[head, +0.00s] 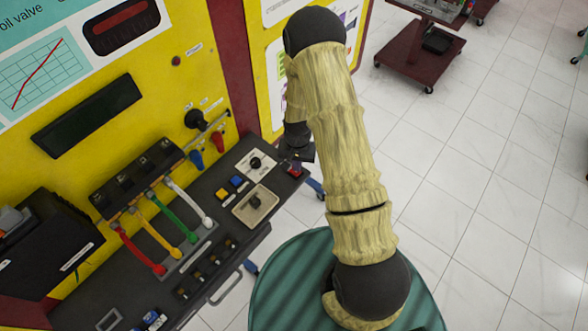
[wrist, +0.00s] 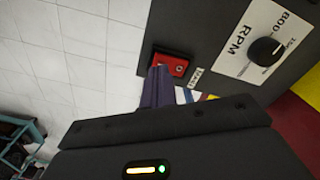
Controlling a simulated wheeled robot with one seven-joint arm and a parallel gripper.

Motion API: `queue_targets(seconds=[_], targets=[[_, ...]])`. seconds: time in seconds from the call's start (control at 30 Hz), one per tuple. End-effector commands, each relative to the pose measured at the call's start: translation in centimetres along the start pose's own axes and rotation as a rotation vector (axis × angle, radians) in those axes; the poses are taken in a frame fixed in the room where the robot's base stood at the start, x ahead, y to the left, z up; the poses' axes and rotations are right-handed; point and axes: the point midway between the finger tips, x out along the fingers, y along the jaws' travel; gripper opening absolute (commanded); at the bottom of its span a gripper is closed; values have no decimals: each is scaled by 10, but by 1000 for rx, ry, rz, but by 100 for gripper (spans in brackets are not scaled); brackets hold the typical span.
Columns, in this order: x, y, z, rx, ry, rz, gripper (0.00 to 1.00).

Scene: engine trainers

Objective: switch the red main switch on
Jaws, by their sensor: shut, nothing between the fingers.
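The red main switch (wrist: 174,65) sits in a dark frame at the corner of the dark panel, beside a small white label. It also shows as a small red patch (head: 294,171) in the head view, partly hidden by my gripper (head: 300,157). In the wrist view my gripper (wrist: 160,72) is shut and empty, with its fingertips at the near edge of the red switch. I cannot tell whether they touch it. The switch's rocker position is too small to read.
An RPM dial (wrist: 265,51) with a black knob is near the switch. Coloured levers (head: 147,251), a blue and a yellow button (head: 238,182) and a beige plate (head: 255,205) are farther left on the panel. Open tiled floor lies right of the bench.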

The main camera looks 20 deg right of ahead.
Motion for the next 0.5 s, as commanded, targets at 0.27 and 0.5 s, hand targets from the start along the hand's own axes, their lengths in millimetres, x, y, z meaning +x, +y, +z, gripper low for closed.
queue_targets(seconds=[0.27, 0.5], targets=[[3, 0, 0, 0, 0, 0, 0], [6, 0, 0, 0, 0, 0, 0]])
